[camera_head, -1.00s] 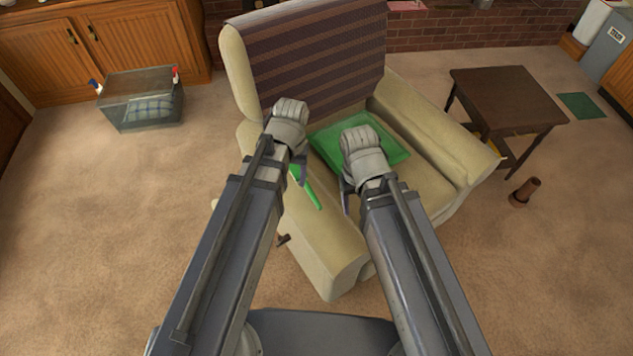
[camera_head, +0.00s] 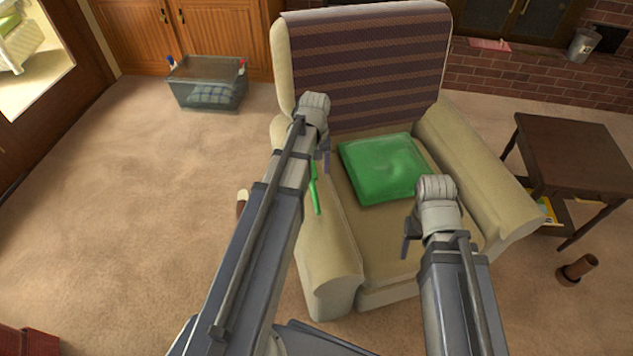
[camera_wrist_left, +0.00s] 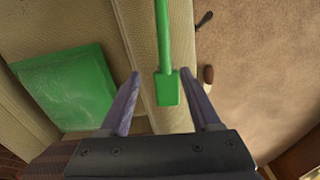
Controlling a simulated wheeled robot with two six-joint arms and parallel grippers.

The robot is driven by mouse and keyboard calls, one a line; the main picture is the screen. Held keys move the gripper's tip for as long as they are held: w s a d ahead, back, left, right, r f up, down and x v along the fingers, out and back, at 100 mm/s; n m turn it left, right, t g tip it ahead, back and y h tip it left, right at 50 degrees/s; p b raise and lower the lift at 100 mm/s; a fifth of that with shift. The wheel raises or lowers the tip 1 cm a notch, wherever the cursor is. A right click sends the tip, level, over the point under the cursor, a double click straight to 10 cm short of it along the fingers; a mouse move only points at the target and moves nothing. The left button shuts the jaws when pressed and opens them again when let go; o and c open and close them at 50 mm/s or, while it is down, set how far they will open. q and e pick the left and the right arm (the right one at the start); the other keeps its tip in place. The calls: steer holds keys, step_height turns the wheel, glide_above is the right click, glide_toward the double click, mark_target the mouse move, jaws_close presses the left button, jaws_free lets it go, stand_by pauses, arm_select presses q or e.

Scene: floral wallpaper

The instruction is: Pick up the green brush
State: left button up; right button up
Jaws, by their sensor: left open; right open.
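The green brush (camera_head: 315,193) lies on the left armrest of the beige armchair (camera_head: 333,245). In the left wrist view, the brush (camera_wrist_left: 167,90) has its broad flat end between my left fingers, and its thin handle runs up out of the frame. My left gripper (camera_head: 322,156) is over the armrest at the brush's far end, partly hiding it. In the left wrist view, my left gripper (camera_wrist_left: 161,75) is open, with a gap on both sides of the brush. My right gripper (camera_head: 410,238) is open and empty above the front of the seat.
A green cushion (camera_head: 385,168) lies on the seat. A dark side table (camera_head: 577,155) stands at right, with a brown cylinder (camera_head: 578,269) on the floor nearby. A glass-sided box (camera_head: 207,84) stands at the back left. The carpet at left is mostly clear.

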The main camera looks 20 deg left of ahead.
mark_target(312, 181)
arm_select(q)
steer(key=shift+f+b, duration=1.35)
steer(key=shift+f, duration=0.05)
steer(key=shift+r, duration=0.1)
steer(key=shift+a, duration=0.1)
steer(key=f+b, duration=0.3)
steer(key=a+f+b, duration=0.1)
steer(key=f+b, duration=0.1)
steer(key=shift+w+f, duration=0.1)
steer(key=shift+f, duration=0.05)
steer(key=shift+c, duration=0.3)
jaws_close()
